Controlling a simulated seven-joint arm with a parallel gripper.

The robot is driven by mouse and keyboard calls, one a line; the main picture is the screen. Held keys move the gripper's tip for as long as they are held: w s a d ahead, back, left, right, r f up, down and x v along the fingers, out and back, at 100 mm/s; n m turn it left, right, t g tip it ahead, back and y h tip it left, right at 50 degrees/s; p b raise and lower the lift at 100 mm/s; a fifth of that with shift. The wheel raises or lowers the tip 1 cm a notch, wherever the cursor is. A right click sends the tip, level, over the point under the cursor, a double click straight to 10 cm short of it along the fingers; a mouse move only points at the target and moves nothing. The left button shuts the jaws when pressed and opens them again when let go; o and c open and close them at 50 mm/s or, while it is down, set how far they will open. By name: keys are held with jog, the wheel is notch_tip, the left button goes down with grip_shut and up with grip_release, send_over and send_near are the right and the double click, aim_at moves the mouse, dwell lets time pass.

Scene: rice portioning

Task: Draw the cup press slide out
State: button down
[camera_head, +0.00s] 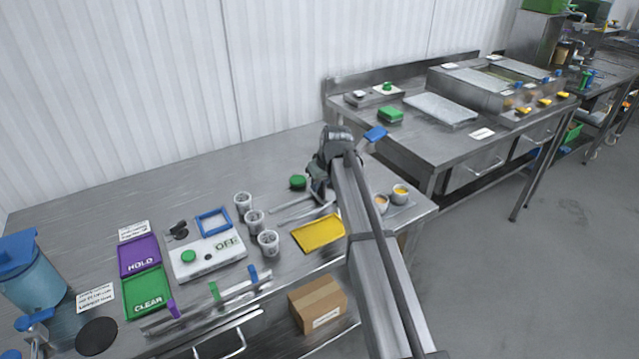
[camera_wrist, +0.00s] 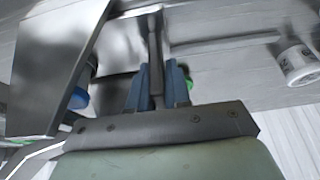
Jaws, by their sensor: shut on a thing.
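My gripper (camera_head: 318,190) is low over the near steel table, partly hidden by my arm in the head view. In the wrist view its blue fingers (camera_wrist: 157,85) are shut on a narrow dark grey bar, which I take to be the handle of the cup press slide (camera_wrist: 156,50). Grey metal strips (camera_head: 290,207) lie on the table left of the gripper. A large steel body (camera_wrist: 55,60) stands close beside the fingers in the wrist view. My arm hides much of the press in the head view, so how far the slide is out cannot be told.
A yellow tray (camera_head: 318,233) lies in front. A green round knob (camera_head: 298,182) is just left of the gripper. Filled cups (camera_head: 400,193) stand right of my arm. The table's back left is clear.

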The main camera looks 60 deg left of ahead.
jog(key=s, duration=1.4)
jog(key=shift+s, duration=0.3)
jog(key=c, duration=1.4)
grip_release()
jog(key=shift+s, duration=0.1)
jog(key=shift+o, duration=1.2)
jog(key=shift+r, duration=0.1)
jog(key=v, duration=1.3)
jog(key=shift+r, duration=0.3)
